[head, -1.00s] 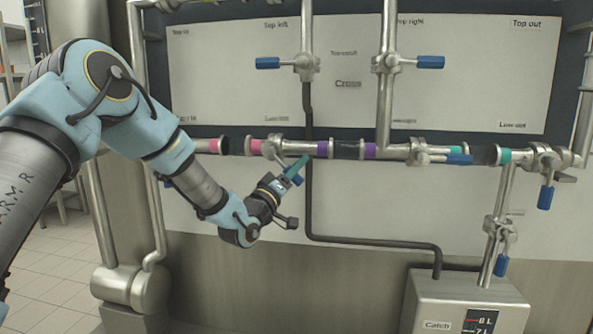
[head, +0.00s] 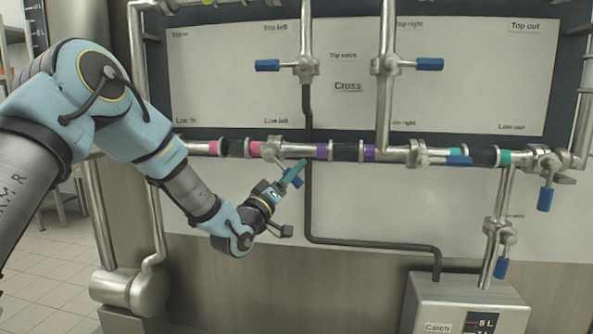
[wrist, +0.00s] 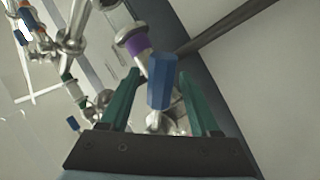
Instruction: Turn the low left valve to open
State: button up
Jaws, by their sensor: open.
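The low left valve (head: 272,146) is a metal fitting on the horizontal pipe, below the "Low left" label. In the head view its blue handle (head: 298,181) shows only as a small patch below the pipe, mostly hidden by my gripper (head: 292,171). In the wrist view the blue handle (wrist: 162,84) stands between the two green fingers of my gripper (wrist: 157,76). The fingers are open, with a visible gap on the left of the handle and a narrow one on the right. I cannot tell whether either finger touches it.
Other blue-handled valves are the top left (head: 267,65), top right (head: 429,64), low right (head: 458,160) and low out (head: 545,199). A dark hose (head: 309,215) runs down just right of my gripper to the catch box (head: 470,300).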

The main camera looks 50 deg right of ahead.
jog(key=v, duration=0.9)
jog(key=shift+b, duration=0.45)
jog(key=shift+d, duration=0.1)
